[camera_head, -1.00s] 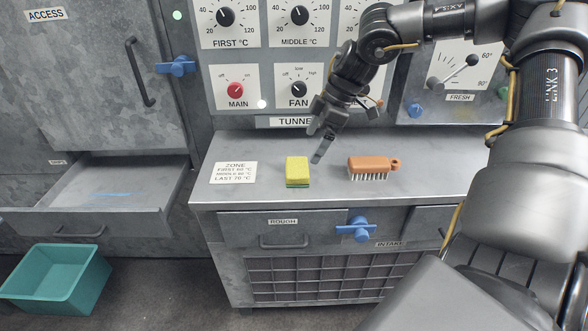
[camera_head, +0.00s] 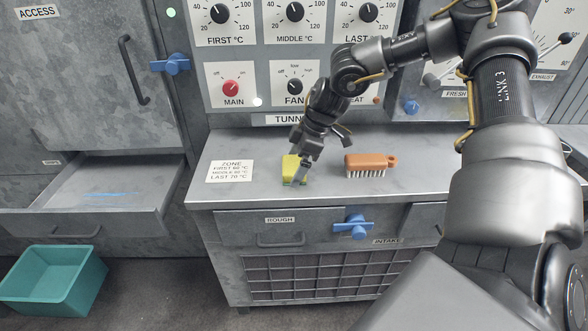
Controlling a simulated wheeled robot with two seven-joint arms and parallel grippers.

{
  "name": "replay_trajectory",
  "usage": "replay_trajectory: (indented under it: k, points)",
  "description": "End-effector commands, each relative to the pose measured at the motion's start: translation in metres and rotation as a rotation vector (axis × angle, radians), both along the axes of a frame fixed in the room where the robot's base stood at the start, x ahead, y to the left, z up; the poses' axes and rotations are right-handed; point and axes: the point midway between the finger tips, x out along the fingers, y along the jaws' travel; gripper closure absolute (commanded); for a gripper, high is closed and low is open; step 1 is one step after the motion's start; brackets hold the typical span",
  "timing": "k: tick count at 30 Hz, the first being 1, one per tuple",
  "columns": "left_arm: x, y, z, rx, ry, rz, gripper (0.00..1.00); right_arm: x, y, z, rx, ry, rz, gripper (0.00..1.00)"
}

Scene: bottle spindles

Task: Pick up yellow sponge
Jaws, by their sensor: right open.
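The yellow sponge (camera_head: 290,165), with a green underside, lies on the grey metal counter (camera_head: 330,186) between a label card and a brush. My right gripper (camera_head: 301,176) is open and low over the sponge's right side. Its fingers cover part of the sponge from view. I cannot tell whether a finger touches it. My left gripper is not in view.
An orange brush (camera_head: 370,161) lies on the counter right of the sponge, and a white label card (camera_head: 230,171) lies left of it. A control panel with knobs (camera_head: 295,87) rises behind. An open drawer (camera_head: 95,200) and a teal bin (camera_head: 52,280) are at left.

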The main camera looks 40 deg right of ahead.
Motion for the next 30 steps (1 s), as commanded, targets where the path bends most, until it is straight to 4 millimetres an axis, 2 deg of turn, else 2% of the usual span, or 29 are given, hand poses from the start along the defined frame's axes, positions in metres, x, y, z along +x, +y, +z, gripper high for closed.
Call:
replay_trajectory:
  k: [3, 12, 23, 26, 30]
  points:
    - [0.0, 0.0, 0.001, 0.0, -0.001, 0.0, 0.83, 0.0, 0.0, 0.0, 0.0, 0.0, 0.0, 0.0]
    - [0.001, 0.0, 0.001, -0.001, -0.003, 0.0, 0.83, 0.0, 0.0, 0.001, -0.001, -0.001, 0.0, 0.39]
    - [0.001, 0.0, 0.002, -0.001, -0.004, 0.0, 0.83, 0.0, 0.0, 0.006, -0.001, -0.002, 0.0, 0.4]
    - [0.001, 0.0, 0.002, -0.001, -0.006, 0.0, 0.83, 0.001, 0.0, 0.015, -0.001, -0.005, 0.0, 0.4]
    - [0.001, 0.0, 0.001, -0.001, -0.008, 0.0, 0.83, 0.001, 0.0, 0.042, -0.002, -0.007, 0.0, 0.4]
